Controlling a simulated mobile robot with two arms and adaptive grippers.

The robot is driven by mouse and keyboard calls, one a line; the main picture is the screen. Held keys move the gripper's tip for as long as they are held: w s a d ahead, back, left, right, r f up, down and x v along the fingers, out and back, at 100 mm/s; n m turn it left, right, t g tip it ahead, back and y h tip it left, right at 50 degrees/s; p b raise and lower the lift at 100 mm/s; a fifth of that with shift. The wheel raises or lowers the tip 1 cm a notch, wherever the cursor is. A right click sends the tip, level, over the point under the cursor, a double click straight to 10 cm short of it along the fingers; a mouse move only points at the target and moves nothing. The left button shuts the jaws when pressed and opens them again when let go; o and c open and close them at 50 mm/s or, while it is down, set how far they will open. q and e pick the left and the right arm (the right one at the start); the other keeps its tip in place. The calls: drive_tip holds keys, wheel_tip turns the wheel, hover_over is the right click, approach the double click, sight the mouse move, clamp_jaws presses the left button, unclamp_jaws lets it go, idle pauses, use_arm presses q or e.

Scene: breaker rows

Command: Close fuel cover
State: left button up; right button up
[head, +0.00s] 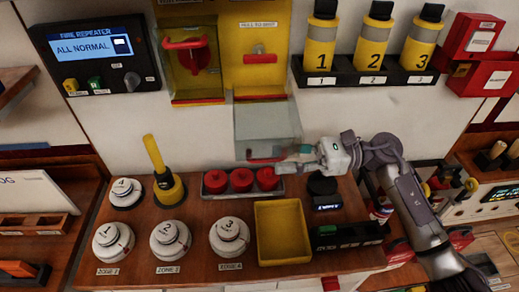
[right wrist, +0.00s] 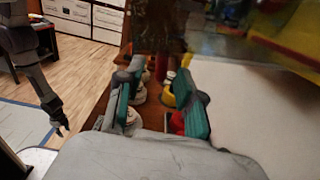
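A clear box-shaped cover (head: 267,125) with a red strip along its lower front edge sticks out from the wall below a yellow panel (head: 262,45), swung out and down. I take it to be the fuel cover. My right gripper (head: 290,160) is at the cover's lower right edge, beside the red strip; I cannot tell whether it touches. Its teal fingers stand apart with nothing seen between them in the right wrist view (right wrist: 155,100). A dark arm at the left of that view, likely my left, ends in a small gripper (right wrist: 60,128) whose fingers are unclear.
Below the cover are a rack of red knobs (head: 240,181), an empty yellow tray (head: 283,230), white zone domes (head: 169,240) and an upright yellow handle (head: 160,165). Left of the panel is another clear-fronted yellow box (head: 191,60). Yellow cylinders (head: 372,42) stand upper right.

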sight(265, 159)
drive_tip(key=a+p, duration=0.1)
drive_tip(key=a, duration=0.3)
drive_tip(key=shift+a+r+p, duration=0.1)
drive_tip(key=shift+a+p, duration=0.05)
drive_tip(key=shift+p, duration=0.15)
drive_tip(key=shift+a, duration=0.55)
clamp_jaws()
